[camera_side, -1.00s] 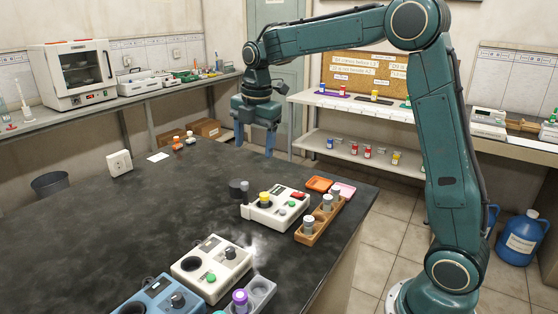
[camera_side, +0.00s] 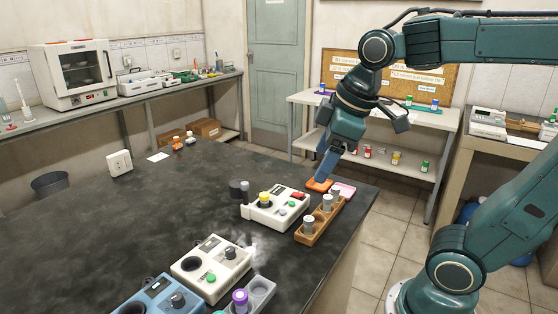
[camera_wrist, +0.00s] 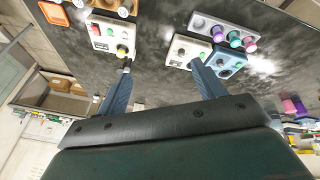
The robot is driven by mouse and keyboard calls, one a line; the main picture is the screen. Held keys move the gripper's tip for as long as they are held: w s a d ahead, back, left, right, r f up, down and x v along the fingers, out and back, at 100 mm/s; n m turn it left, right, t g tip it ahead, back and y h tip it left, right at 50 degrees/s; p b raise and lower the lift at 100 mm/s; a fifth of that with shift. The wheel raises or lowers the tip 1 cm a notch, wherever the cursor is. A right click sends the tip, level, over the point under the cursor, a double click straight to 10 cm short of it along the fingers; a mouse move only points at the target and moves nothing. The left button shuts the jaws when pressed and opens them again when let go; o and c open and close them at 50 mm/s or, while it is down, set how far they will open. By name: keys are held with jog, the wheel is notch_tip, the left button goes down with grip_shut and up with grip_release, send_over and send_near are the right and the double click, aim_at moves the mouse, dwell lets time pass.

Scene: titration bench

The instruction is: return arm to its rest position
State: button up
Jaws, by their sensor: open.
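My gripper (camera_side: 326,168) is above the right part of the black bench, near the orange tray (camera_side: 319,185). In the wrist view, my gripper (camera_wrist: 161,66) shows two blue fingers spread apart with nothing between them. My arm is bent, with its forearm running in from the right edge of the side view. From the side view I cannot tell how high the fingertips are above the bench.
A second white device (camera_side: 211,265) and a blue device (camera_side: 160,297) are in front. The bench's left side is mostly clear.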

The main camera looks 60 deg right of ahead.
jog(key=s+a+f+m+t, duration=0.1)
jog(key=s+f+m, duration=0.2)
jog(key=s+m, duration=0.2)
jog(key=shift+s+f, duration=0.2)
jog(key=shift+s, duration=0.95)
